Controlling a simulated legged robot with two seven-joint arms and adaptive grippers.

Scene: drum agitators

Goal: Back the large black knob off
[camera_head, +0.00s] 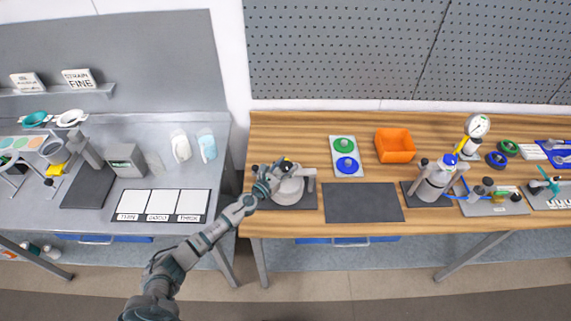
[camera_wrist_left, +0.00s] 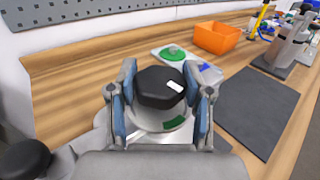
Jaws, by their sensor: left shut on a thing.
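The large black knob (camera_wrist_left: 160,86) has a white mark on its top and sits between the two blue-padded fingers of my left gripper (camera_wrist_left: 160,100) in the left wrist view. The fingers are shut on its sides. Below it is a pale round body with a green patch (camera_wrist_left: 173,123). In the head view my left gripper (camera_head: 268,182) is at the grey-white device (camera_head: 290,190) on a dark mat; the gripper partly hides the knob there. Another black knob (camera_wrist_left: 25,160) shows at the lower left of the wrist view. My right gripper is not in view.
Behind the device lies a white board with a green piece (camera_head: 344,143) and a blue piece (camera_head: 346,165). An orange bin (camera_head: 395,146) stands to its right. A bare dark mat (camera_head: 362,202) lies right of the device. A second device (camera_head: 434,180) stands farther right.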

